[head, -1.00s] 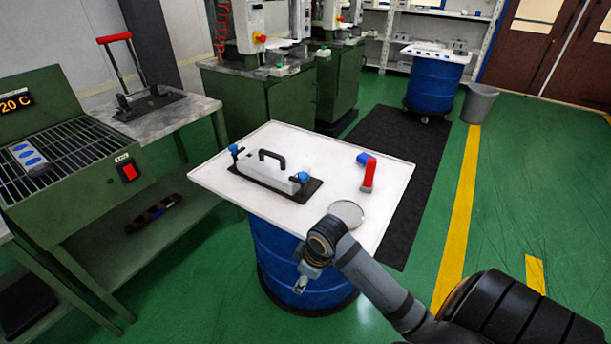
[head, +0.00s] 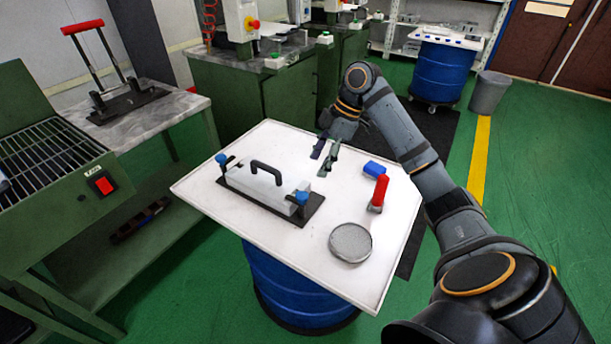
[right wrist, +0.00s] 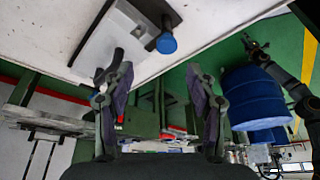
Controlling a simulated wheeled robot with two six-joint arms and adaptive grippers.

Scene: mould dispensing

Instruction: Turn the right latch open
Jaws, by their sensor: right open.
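The white mould block (head: 258,184) with its black handle sits on a dark base plate on the white tabletop. The right latch (head: 302,198), with a blue knob, stands upright at its right end. The left latch (head: 222,159) stands at the other end. My right gripper (head: 322,164) is open and empty, above the tabletop behind the mould, apart from the right latch. In the right wrist view the open jaws (right wrist: 158,88) show near a blue knob (right wrist: 166,43); I cannot tell which latch. A dark arm at that view's right seems my left; its jaw state is unclear.
A red-handled tool (head: 379,193), a blue block (head: 374,169) and a round grey dish (head: 350,242) stand on the right of the white tabletop (head: 290,270). A green bench with a rack stands at left.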

